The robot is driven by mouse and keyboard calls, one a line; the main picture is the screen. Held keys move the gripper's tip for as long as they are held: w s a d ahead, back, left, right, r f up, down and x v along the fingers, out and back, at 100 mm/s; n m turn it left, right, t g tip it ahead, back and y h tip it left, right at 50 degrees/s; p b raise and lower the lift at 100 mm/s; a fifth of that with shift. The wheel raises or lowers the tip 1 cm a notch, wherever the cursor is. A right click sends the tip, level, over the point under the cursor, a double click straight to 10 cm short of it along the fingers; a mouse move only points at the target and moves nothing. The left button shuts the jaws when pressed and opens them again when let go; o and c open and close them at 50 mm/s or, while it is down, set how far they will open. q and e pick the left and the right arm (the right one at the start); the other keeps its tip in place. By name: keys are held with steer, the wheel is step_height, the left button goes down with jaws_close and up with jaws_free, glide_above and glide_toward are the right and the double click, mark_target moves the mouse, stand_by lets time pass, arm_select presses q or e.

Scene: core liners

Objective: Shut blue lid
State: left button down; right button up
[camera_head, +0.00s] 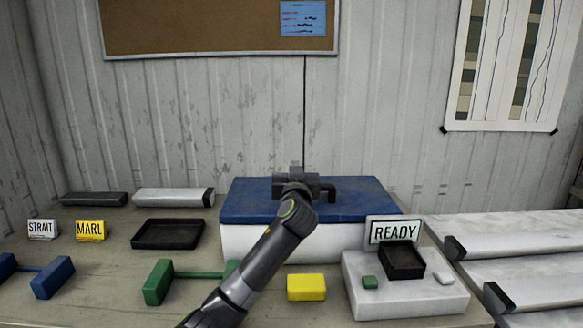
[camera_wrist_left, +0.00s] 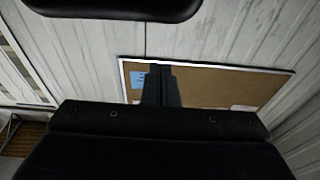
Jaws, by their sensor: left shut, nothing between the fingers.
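The blue lid (camera_head: 245,202) lies flat across the top of the white box (camera_head: 265,243) at the middle back of the table in the head view. My left gripper (camera_head: 294,178) is at the lid's middle, seen from behind, with the wrist hiding part of the lid. Whether it touches the lid I cannot tell. In the left wrist view the left gripper (camera_wrist_left: 159,82) shows its fingers together and empty, against the cork board. The lid does not show clearly there. My right gripper is not in view.
The READY sign (camera_head: 394,231) and a black tray (camera_head: 402,262) stand on a white block at the right front of the box. A yellow block (camera_head: 306,287) and a green-ended piece (camera_head: 158,282) lie in front. Another black tray (camera_head: 168,234) is left.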

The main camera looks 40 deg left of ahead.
arm_select(q)
steer(key=b+v, duration=0.1)
steer(key=v, duration=0.8)
steer(key=shift+s+d+f, duration=0.15)
steer(key=shift+d+f, duration=0.05)
